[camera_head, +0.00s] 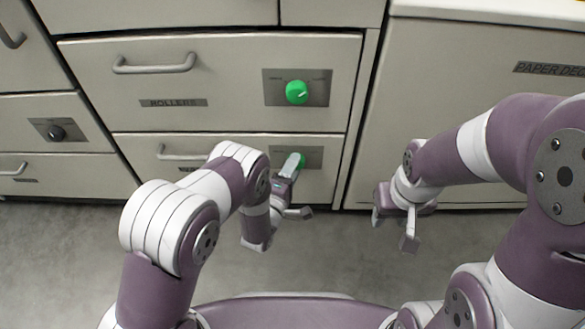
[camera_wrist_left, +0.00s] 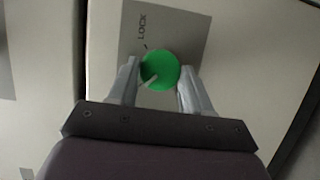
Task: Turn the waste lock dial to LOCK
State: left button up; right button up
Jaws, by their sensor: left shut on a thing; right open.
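A green dial (camera_wrist_left: 160,69) sits on a grey plate (camera_wrist_left: 190,30) on the lower drawer front, and the word LOCK shows on the plate in the left wrist view. The dial's pale pointer mark slants toward the lower left there, away from the word LOCK. My left gripper (camera_wrist_left: 158,78) has one finger on each side of the dial and is shut on it. In the head view the gripper (camera_head: 297,163) hides most of this dial (camera_head: 302,159). My right gripper (camera_head: 393,228) is open and empty, low in front of the right cabinet.
Another green dial (camera_head: 297,92) sits on the ROLLERS drawer (camera_head: 225,75) above. A black dial (camera_head: 56,132) is on a drawer at the left. Bar handles (camera_head: 155,65) stick out from the drawers. The floor (camera_head: 60,260) in front is clear.

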pick_arm(q)
jog(key=shift+r, duration=0.1)
jog(key=m+g+y+p, duration=0.1)
jog(key=m+y+p, duration=0.1)
jog(key=m+p, duration=0.1)
jog(key=m+g+y+p, duration=0.1)
jog(key=m+y+p, duration=0.1)
jog(key=m, duration=0.3)
jog(key=d+m+g+y+p, duration=0.1)
jog(key=m+y+p, duration=0.1)
jog(key=m+p, duration=0.2)
jog(key=shift+r+m+p, duration=0.3)
jog(key=shift+r+p, duration=0.1)
jog(key=shift+p, duration=0.2)
jog(key=shift+m+y, duration=0.9)
jog(key=shift+m, duration=0.1)
jog(key=o, duration=1)
jog(key=shift+o, duration=0.2)
